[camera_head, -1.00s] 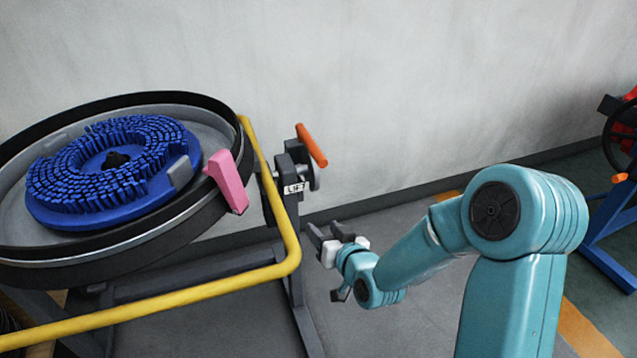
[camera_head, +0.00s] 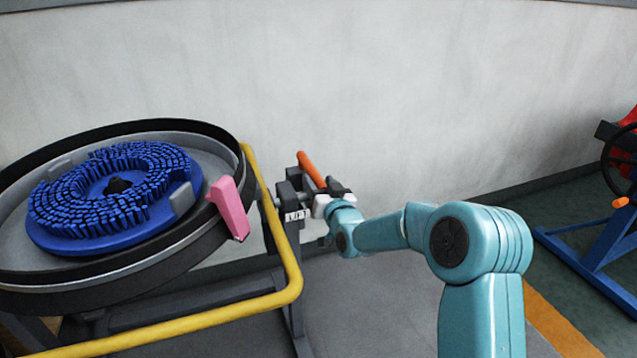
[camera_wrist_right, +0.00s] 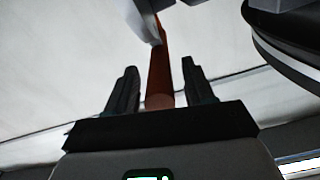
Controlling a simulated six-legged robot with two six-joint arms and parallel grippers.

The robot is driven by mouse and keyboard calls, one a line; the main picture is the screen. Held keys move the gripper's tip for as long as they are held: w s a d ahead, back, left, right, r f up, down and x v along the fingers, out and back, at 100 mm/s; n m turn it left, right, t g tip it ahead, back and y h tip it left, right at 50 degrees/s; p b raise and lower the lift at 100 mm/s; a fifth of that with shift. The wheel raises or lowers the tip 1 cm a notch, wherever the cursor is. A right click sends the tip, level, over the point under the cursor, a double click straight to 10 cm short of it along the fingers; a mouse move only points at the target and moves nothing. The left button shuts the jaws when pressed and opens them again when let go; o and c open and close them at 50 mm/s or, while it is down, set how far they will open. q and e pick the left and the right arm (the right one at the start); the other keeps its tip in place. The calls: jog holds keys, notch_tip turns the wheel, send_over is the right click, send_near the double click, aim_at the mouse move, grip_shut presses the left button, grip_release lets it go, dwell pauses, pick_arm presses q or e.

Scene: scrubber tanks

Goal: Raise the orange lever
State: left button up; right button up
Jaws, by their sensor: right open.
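The orange lever (camera_head: 312,170) sticks up and to the left from a dark grey mount marked "LIFT" beside the tank. My right gripper (camera_head: 318,197) is at the lower end of the lever in the head view, and hides part of the mount. In the right wrist view the lever (camera_wrist_right: 161,75) runs between the two dark, spread fingers of my right gripper (camera_wrist_right: 156,82). There are gaps on both sides of the lever, so the fingers are open around it and do not grip it. My left gripper is in neither view.
A round tank (camera_head: 190,250) with a blue brush disc (camera_head: 75,235) and a pink handle (camera_head: 230,207) is at the left. A yellow rail (camera_head: 292,262) runs close to the right gripper. A blue stand (camera_head: 590,255) is at the far right. The floor between is clear.

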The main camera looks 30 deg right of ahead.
jog(key=shift+w+d, duration=0.2)
jog(key=shift+w, duration=0.45)
